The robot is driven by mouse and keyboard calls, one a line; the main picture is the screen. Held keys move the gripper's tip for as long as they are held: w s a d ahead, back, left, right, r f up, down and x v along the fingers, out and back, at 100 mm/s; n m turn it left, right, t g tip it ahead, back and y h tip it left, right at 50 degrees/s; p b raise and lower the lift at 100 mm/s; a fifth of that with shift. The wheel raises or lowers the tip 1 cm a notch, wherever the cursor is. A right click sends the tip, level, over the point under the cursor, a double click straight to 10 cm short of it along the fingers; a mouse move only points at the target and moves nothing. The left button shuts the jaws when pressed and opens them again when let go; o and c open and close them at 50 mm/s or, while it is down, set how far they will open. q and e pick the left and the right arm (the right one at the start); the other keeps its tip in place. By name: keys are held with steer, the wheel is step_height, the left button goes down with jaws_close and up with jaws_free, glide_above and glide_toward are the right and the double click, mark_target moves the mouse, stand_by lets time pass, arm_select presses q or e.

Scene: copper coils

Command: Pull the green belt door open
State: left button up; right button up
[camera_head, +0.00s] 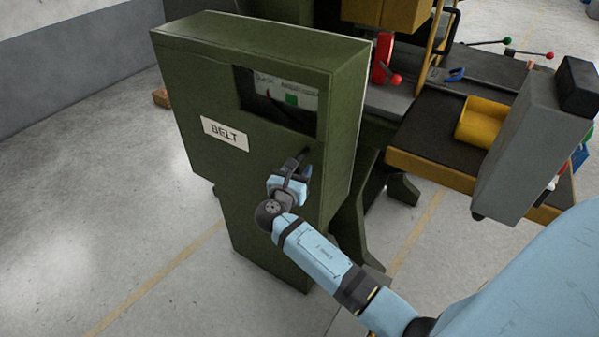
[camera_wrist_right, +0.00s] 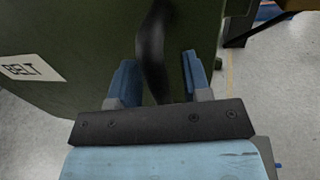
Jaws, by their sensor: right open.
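The green belt door (camera_head: 190,115) is the front face of a green cabinet, with a white BELT label (camera_head: 225,133). The door looks shut. A dark handle (camera_head: 304,154) is on its right side, partly hidden by my right gripper (camera_head: 300,167). In the right wrist view the door (camera_wrist_right: 80,45) fills the upper left, and the dark handle (camera_wrist_right: 152,50) runs between the two blue fingers of my right gripper (camera_wrist_right: 156,75). The fingers are open, with gaps on both sides of the handle. My left gripper is not in view.
A window (camera_head: 275,100) in the cabinet shows a panel with a green part.

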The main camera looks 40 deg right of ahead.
steer(key=shift+w+d, duration=0.3)
steer(key=shift+d, duration=0.15)
jaws_close()
steer(key=shift+a, duration=0.15)
